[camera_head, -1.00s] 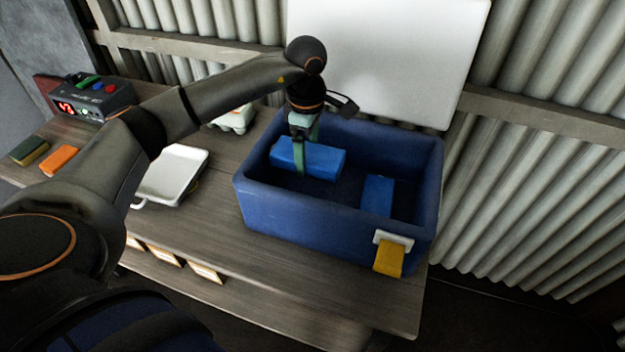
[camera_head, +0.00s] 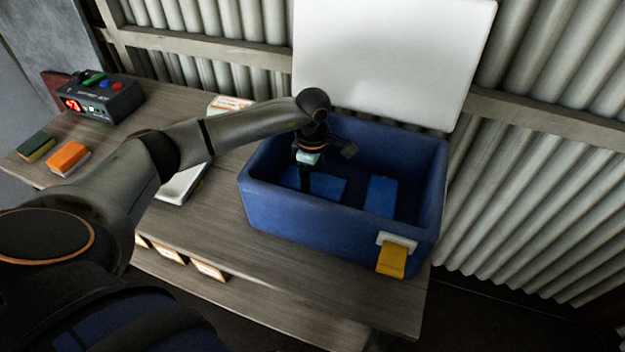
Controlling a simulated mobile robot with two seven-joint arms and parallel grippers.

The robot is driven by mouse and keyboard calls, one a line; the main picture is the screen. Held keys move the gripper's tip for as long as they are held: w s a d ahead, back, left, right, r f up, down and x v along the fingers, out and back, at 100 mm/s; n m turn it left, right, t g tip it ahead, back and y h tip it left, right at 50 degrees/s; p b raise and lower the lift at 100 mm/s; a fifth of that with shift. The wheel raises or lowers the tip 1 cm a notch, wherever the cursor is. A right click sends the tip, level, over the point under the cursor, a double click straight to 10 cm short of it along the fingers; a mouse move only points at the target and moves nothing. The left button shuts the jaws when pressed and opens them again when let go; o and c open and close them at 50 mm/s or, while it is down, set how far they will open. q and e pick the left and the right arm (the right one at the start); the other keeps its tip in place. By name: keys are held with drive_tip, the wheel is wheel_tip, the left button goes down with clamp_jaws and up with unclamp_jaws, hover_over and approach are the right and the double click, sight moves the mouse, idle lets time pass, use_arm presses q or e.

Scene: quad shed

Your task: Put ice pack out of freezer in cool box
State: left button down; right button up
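The blue cool box (camera_head: 300,216) stands on the bench with its white lid (camera_head: 395,60) raised. My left gripper (camera_head: 306,186) reaches down into the left half of the box. It appears shut on a blue ice pack (camera_head: 328,187), with one finger across the pack's near side. That pack is low in the box; whether it touches the floor is too dark to tell. A second blue ice pack (camera_head: 381,196) lies in the right half, with a gap between the two. The freezer and my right gripper are not in view.
The box has a yellow latch (camera_head: 391,260) at its front right. A white tray (camera_head: 178,188) is partly hidden under my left arm. Orange (camera_head: 68,158) and green (camera_head: 36,147) sponges and a device with a red display (camera_head: 103,98) sit at the left.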

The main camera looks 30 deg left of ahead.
sight(312, 181)
use_arm(q)
unclamp_jaws()
drive_tip(key=shift+f, duration=0.1)
wheel_tip(312, 181, up, 12)
idle(0.4)
